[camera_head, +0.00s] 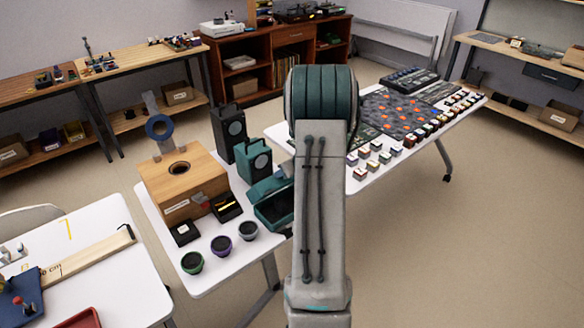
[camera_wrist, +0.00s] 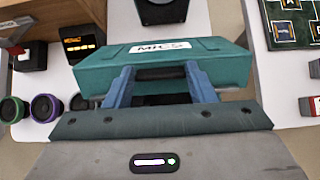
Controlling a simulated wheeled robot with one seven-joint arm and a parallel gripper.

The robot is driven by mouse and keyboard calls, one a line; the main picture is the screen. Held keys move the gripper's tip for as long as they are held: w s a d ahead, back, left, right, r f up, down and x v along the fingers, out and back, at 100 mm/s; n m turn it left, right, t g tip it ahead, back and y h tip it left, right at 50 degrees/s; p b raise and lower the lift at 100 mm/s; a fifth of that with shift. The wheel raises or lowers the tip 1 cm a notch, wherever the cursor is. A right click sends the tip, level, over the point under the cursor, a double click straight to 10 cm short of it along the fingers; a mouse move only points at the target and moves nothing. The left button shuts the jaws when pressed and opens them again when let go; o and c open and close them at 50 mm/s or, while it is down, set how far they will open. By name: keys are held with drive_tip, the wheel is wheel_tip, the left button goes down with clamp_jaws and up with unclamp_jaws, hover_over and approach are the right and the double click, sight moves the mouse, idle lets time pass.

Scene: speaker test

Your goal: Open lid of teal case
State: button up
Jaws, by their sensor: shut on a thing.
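The teal case (camera_head: 270,187) stands on the white table, just left of my arm in the camera_head view. A dark recess shows below its upper teal part there; my arm hides its right side. In the wrist view the teal lid (camera_wrist: 225,67) bears a white "MICS" label, and a black handle (camera_wrist: 160,73) is at its near edge. My gripper (camera_wrist: 160,76) has its two blue fingers at this edge, one on each side of the handle, shut on it. The fingers are hidden in the camera_head view.
Two speakers, one black (camera_head: 229,133) and one teal (camera_head: 254,160), stand behind the case. A wooden box (camera_head: 205,177) and several small round pots (camera_head: 221,246) are to its left. Right of my arm, small blocks and a patterned board (camera_head: 395,112) cover much of the table.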

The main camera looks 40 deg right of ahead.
drive_tip(key=w, duration=0.3)
drive_tip(key=w+r+p, duration=0.1)
drive_tip(key=w, duration=0.2)
drive_tip(key=w+p, duration=0.1)
drive_tip(key=w, duration=0.2)
drive_tip(key=shift+w+r, duration=0.25)
drive_tip(key=shift+w+a+f, duration=0.1)
drive_tip(key=shift+w, duration=0.5)
drive_tip(key=shift+w+a+f, duration=0.1)
drive_tip(key=shift+w, duration=0.45)
drive_tip(key=o, duration=1.3)
drive_tip(key=shift+o, duration=0.5)
drive_tip(key=shift+s+f, duration=0.1)
drive_tip(key=shift+s+d, duration=0.1)
drive_tip(key=b+v, duration=0.1)
drive_tip(key=v, duration=1.2)
drive_tip(key=shift+s+r+b, duration=0.2)
drive_tip(key=shift+r+b, duration=0.05)
drive_tip(key=shift+b, duration=0.05)
